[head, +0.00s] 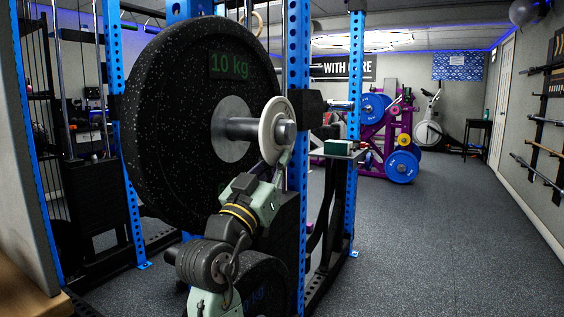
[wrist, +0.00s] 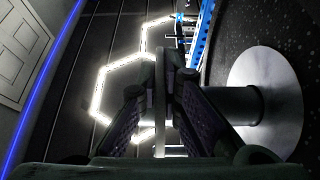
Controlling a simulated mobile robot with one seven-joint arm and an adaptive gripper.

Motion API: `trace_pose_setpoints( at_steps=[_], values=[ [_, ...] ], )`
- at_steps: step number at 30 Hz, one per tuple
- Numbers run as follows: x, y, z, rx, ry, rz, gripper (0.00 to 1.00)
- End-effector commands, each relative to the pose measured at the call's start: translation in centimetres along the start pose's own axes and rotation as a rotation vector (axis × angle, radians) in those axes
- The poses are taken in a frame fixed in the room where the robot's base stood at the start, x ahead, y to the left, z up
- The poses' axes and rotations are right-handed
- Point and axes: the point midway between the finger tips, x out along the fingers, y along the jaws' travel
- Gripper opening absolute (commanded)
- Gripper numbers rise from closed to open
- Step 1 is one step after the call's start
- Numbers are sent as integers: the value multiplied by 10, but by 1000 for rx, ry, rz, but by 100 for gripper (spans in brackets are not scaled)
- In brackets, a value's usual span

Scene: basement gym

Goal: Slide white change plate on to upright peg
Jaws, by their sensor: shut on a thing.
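The white change plate (head: 267,132) is at the outer end of the thick metal peg (head: 240,128) in the head view. The peg's grey end shows in front of the plate's middle, so the plate appears to be around the peg. My gripper (head: 282,160) is shut on the plate's lower rim, with my arm reaching up from below. In the wrist view the plate (wrist: 160,100) shows edge-on between my fingers (wrist: 167,70). The peg (wrist: 238,103) runs to the right there, partly hidden by a finger.
A large black 10 kg plate (head: 165,110) sits further in on the same peg, with bare peg between it and the white plate. Blue rack uprights (head: 299,80) stand close behind. A small shelf (head: 345,153) is to the right. The floor (head: 430,240) at right is clear.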

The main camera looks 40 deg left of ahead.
Motion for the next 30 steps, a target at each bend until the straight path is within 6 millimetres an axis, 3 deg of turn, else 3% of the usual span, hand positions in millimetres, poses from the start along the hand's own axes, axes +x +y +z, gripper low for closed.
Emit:
trace_pose_setpoints(
  at_steps=[30],
  values=[
    [0, -25, -2, 0, 4, 0, 0]
  ],
)
